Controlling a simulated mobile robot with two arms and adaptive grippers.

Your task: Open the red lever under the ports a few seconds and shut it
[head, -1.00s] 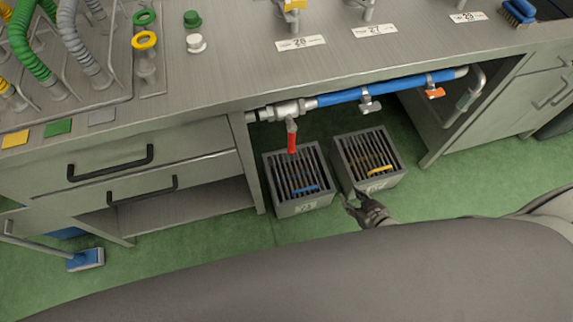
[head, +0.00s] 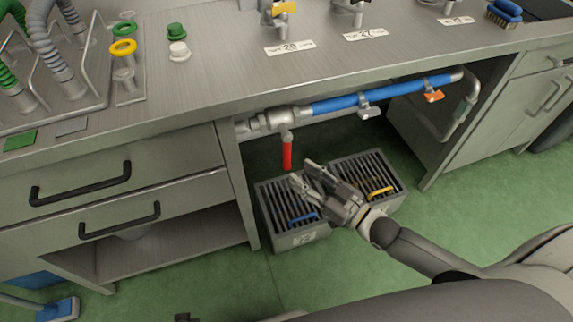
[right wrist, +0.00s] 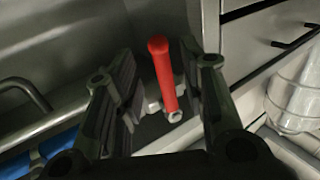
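The red lever (head: 287,154) hangs down from a metal valve (head: 280,120) on the pipe under the counter, crosswise to the pipe. My right gripper (head: 305,174) is open and empty, its fingertips just below and to the right of the lever's lower end. In the right wrist view the red lever (right wrist: 164,75) shows between the two spread fingers; I see no contact. A small dark piece at the bottom edge of the head view may be a tip of my left gripper (head: 182,317); the rest is out of frame.
Two grated drain boxes stand on the green floor below, one with a blue piece (head: 302,218), one with a yellow piece (head: 381,191). A blue pipe (head: 380,95) with an orange-handled valve (head: 434,96) runs right. A drawer cabinet (head: 110,190) stands left of the opening.

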